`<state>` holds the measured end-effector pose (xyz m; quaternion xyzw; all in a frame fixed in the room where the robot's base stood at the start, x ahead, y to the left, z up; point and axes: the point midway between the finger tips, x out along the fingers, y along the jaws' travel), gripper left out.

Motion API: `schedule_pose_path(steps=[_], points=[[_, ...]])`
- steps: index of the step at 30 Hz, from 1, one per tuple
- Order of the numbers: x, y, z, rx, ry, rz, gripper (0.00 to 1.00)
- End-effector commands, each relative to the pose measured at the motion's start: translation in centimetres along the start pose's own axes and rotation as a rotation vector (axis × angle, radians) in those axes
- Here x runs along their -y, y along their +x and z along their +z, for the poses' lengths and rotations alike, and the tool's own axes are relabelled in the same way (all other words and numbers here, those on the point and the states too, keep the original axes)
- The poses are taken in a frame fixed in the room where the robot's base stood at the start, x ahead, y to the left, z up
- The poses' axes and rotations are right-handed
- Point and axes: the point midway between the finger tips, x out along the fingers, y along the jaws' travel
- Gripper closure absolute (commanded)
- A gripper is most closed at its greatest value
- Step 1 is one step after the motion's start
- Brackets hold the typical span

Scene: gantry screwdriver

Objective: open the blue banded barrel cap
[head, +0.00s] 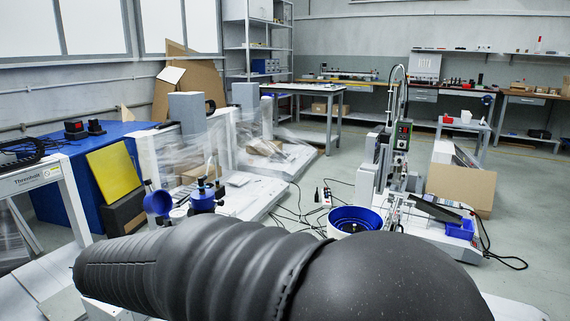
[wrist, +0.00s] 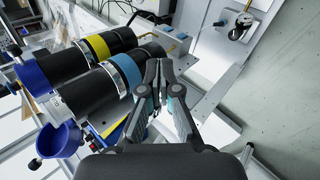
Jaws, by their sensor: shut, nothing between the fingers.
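In the wrist view, the blue banded barrel (wrist: 88,99) is a black cylinder lying diagonally, with a light blue band (wrist: 123,71) near its upper right end. Its black end section (wrist: 142,59), beyond the band, appears to be the cap. A similar barrel with a yellow band (wrist: 97,46) lies parallel beside it. My gripper (wrist: 159,66) is shut and empty, its fingertips together close to the blue banded barrel's end in the picture. I cannot tell whether they touch it. In the head view, the black ribbed sleeve of my arm hides the barrels and gripper.
A blue funnel (wrist: 58,140) is at the barrels' lower left in the wrist view. A pale plate (wrist: 215,85) and a round gauge (wrist: 238,33) are to the right. In the head view, a blue-lined bowl (head: 355,217) and a small blue bin (head: 460,229) stand beyond my arm.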

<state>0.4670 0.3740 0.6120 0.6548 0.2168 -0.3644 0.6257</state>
Motion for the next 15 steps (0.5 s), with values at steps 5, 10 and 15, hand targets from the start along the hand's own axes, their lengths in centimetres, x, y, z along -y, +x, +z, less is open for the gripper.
schedule_pose_path(steps=[5, 10, 15], points=[[0.8, -0.2, 10.1, 0.049, 0.24, -0.209, 1.0], [2.2, -1.4, 17.9, 0.072, 0.483, -0.353, 1.0], [3.7, -3.2, 24.3, 0.076, 0.734, -0.446, 1.0]])
